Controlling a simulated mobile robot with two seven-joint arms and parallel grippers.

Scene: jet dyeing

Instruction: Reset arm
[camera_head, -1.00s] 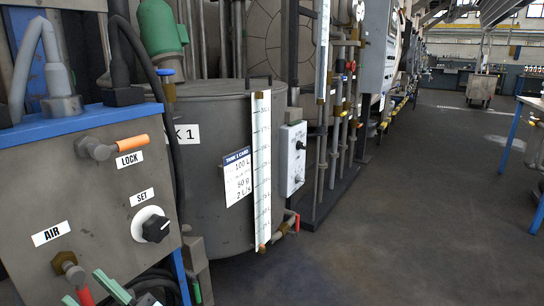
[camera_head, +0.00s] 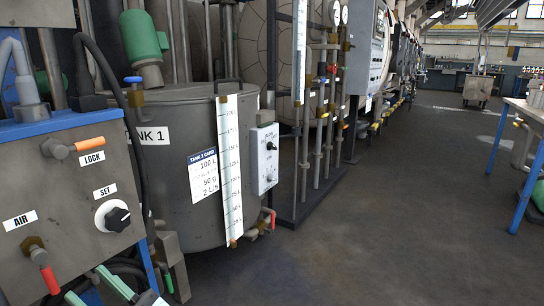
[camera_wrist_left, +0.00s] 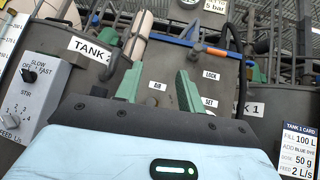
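My left gripper (camera_head: 92,290) shows at the bottom left of the head view, in front of the control box (camera_head: 75,195) and just right of its red-handled AIR valve (camera_head: 44,272). Its two green fingers stand apart in the left wrist view (camera_wrist_left: 160,88), with nothing between them. The box, with its AIR, SET and LOCK labels, lies beyond the fingers there. My right gripper is in neither view.
Tank 1 (camera_head: 170,210) stands right of the box, with a level scale and a card on it. A pipe rack (camera_head: 320,130) stands behind. Open floor (camera_head: 370,230) lies right, up to a blue-legged table (camera_head: 525,185). Tank 2 (camera_wrist_left: 85,62) shows in the wrist view.

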